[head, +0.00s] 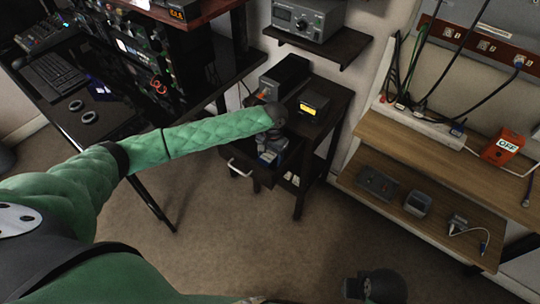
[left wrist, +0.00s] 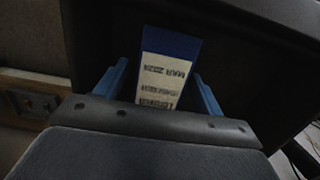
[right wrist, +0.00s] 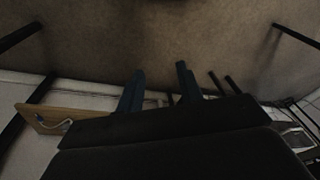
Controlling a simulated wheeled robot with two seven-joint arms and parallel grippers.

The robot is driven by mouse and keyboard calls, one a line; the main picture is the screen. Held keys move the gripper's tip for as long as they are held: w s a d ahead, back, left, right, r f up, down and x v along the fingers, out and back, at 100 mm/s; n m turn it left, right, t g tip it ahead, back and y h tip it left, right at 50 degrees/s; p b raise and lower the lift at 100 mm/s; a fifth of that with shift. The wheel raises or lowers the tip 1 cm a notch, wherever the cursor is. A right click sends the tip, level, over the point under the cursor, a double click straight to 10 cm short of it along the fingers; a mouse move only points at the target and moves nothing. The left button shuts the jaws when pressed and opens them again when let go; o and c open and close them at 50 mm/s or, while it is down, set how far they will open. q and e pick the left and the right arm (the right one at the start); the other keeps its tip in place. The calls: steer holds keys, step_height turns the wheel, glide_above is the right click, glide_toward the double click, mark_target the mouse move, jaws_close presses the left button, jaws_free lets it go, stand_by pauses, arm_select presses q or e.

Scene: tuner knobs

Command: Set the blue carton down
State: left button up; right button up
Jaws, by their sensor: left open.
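The blue carton (left wrist: 168,72), with a blue end and a white printed label, stands between the two blue fingers of my left gripper (left wrist: 160,75) in the left wrist view. Small gaps show between the fingers and the carton, so the gripper is open around it. In the head view my left gripper (head: 270,152) points down at the open drawer of the small dark stand (head: 325,103). My arm and gripper hide most of the carton there, and I cannot tell what it rests on. My right gripper (right wrist: 160,82) is open and empty above the carpet.
A radio with a lit yellow display (head: 312,108) and a dark box (head: 284,76) sit on the stand. A wooden shelf unit (head: 430,165) with small devices is at the right. A dark desk (head: 90,130) is at the left. The carpet in front is clear.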

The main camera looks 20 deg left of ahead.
mark_target(270, 154)
steer(key=shift+s, duration=0.1)
arm_select(q)
steer(key=shift+r, duration=0.25)
steer(key=r, duration=0.2)
steer(key=r+b, duration=0.1)
steer(key=r, duration=0.1)
steer(key=shift+w+d, duration=0.1)
steer(key=shift+w, duration=0.15)
steer(key=r, duration=0.4)
steer(key=r+b, duration=0.1)
steer(key=r, duration=0.1)
steer(key=shift+w+d, duration=0.15)
steer(key=shift+w, duration=0.25)
steer(key=shift+r, duration=0.85)
arm_select(e)
steer(key=shift+w+a+f+t+y, duration=0.1)
steer(key=shift+a+f+t+y, duration=0.1)
steer(key=shift+a, duration=0.3)
steer(key=shift+w+a+f+t+y, duration=0.1)
steer(key=shift+a+f, duration=0.1)
steer(key=shift+a, duration=0.3)
steer(key=shift+r, duration=0.15)
arm_select(q)
steer(key=shift+m, duration=0.3)
arm_select(e)
steer(key=shift+a, duration=0.15)
